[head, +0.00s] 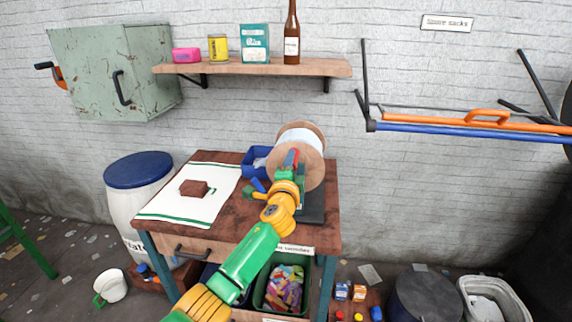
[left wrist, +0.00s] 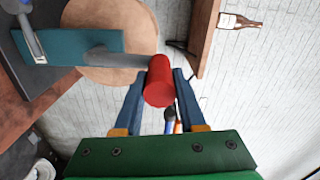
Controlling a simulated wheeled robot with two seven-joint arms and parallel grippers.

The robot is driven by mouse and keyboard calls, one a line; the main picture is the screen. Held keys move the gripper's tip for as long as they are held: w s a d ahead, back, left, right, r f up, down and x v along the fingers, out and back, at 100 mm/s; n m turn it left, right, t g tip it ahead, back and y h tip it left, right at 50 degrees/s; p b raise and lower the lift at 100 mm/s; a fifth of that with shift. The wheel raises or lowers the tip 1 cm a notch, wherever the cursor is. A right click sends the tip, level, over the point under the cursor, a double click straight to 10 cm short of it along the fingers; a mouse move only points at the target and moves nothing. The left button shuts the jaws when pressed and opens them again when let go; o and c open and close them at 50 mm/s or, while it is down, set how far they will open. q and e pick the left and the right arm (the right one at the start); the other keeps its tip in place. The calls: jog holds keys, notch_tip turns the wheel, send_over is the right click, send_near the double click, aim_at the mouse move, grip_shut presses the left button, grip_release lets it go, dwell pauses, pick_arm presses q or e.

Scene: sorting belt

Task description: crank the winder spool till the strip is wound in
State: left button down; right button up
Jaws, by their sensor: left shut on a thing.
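The winder spool (head: 313,167) stands at the back right of the wooden table, with round wooden flanges and a pale white strip (head: 299,136) wound between them. My left gripper (head: 291,168) is in front of the near flange. In the left wrist view its two blue fingers (left wrist: 161,92) are shut on the red crank handle (left wrist: 158,82), which joins a grey crank rod (left wrist: 115,59) beside the wooden flange. How much strip is still unwound cannot be told. My right gripper is not in view.
A blue bin (head: 248,170) with pale contents sits left of the spool. A white cloth (head: 160,212) with a brown block (head: 194,188) covers the table's left side. A shelf (head: 240,67) with goods hangs above; a wall rack (head: 470,129) is at the right.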

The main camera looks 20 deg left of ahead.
pick_arm(q)
jog(key=w+d+f+m+b, duration=0.2)
jog(key=d+f+m+b, duration=0.2)
jog(key=d+m, duration=0.4)
jog(key=shift+d+f+m+b, duration=0.3)
jog(key=shift+f+m, duration=0.45)
jog(key=shift+m, duration=1.15)
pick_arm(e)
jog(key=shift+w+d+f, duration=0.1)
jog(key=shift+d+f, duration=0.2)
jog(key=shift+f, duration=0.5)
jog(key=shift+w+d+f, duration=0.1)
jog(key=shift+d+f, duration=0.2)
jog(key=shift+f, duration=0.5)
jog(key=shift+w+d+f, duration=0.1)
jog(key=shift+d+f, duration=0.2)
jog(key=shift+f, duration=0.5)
pick_arm(q)
jog(key=shift+f, duration=0.15)
jog(key=c, duration=0.5)
grip_release()
jog(key=shift+w, duration=0.1)
jog(key=p+v, duration=0.3)
jog(key=v, duration=0.4)
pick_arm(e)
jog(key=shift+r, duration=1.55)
